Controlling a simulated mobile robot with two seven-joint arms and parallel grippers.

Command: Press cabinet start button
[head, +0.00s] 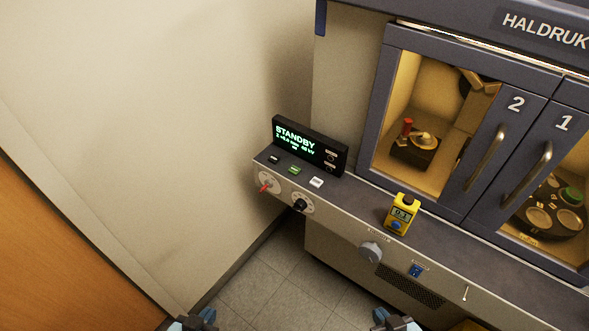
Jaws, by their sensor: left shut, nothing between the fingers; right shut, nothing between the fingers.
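The grey cabinet (340,210) stands in the middle and right of the head view. On the left end of its ledge are a black button (274,158), a green button (294,170) and a white button (316,182); their labels are too small to read. Behind them a dark display (310,146) shows "STANDBY" in green. My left gripper (197,319) and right gripper (396,320) are at the bottom edge, partly cut off. Both are shut and empty, well apart from the buttons and below them in the picture.
Below the buttons, the front panel has a red-handled dial (267,185) and a black knob (300,204). A yellow handheld meter (401,214) stands on the ledge, right of the buttons. A grey knob (370,251) and blue switch (415,270) are lower right. Two handled window doors are closed.

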